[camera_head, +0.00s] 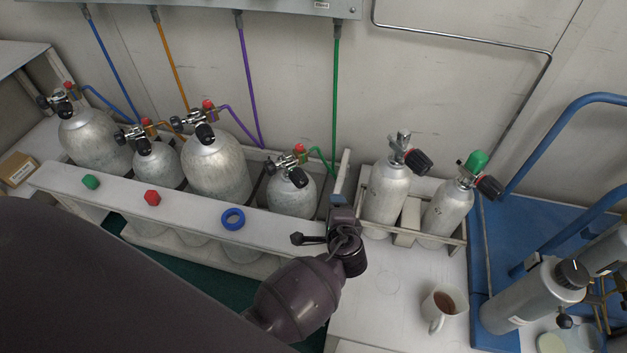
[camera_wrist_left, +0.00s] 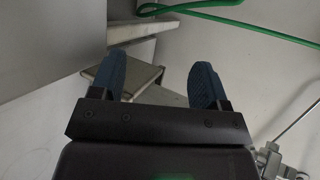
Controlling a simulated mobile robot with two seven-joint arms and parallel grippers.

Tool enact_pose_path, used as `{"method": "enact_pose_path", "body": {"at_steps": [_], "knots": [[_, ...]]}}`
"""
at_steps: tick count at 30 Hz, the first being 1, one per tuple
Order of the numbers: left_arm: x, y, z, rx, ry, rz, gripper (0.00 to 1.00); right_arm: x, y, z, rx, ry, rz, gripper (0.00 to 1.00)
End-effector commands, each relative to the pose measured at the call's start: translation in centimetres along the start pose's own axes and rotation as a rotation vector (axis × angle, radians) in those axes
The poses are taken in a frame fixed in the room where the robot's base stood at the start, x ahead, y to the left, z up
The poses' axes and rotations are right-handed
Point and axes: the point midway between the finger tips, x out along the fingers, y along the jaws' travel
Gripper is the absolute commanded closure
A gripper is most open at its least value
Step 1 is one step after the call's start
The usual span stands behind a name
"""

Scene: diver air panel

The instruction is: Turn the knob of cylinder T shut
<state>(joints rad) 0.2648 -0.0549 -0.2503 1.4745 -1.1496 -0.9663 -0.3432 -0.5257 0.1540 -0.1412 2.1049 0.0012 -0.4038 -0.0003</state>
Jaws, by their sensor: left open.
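Several grey cylinders with valves and knobs stand in a long rack (camera_head: 190,205). No letter is readable on them, so I cannot tell which is cylinder T. The nearest to my gripper is the green-hose cylinder (camera_head: 292,195), with a black knob (camera_head: 298,177) and a red cap (camera_head: 299,148). My left gripper (camera_head: 342,205) is just right of it, at the rack's right end. In the left wrist view the gripper (camera_wrist_left: 156,82) is open, with nothing between its blue fingers. A metal valve part (camera_wrist_left: 275,160) shows at lower right there. My right gripper is out of view.
Two cylinders (camera_head: 386,195) stand in a small rack to the right. A green cap (camera_head: 90,181), red cap (camera_head: 152,198) and blue ring (camera_head: 233,219) lie on the rack's front ledge. A mug (camera_head: 443,305) and a blue trolley (camera_head: 490,265) are at right. A green hose (camera_wrist_left: 250,25) passes above the fingers.

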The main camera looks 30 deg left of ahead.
Motion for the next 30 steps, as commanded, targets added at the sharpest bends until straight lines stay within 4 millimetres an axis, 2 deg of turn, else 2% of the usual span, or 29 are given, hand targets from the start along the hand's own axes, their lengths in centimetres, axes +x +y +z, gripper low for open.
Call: {"method": "enact_pose_path", "body": {"at_steps": [4, 9, 15, 22, 30], "knots": [[0.3, 0.3, 0.2, 0.186, -0.123, -0.065, 0.31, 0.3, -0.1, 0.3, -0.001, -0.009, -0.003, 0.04], [-0.4, -0.3, 2.4, 0.444, -0.338, -0.137, 0.31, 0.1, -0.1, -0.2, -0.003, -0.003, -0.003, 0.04], [-1.6, -1.1, 3.7, 0.632, -0.521, -0.196, 0.31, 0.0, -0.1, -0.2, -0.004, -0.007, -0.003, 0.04], [-1.2, -1.6, 4.3, 0.673, -0.565, -0.21, 0.31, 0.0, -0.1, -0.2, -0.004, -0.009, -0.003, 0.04], [2.4, -3.1, 6.1, 0.672, -0.565, -0.209, 0.31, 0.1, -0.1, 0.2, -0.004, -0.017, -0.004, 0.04]]}}
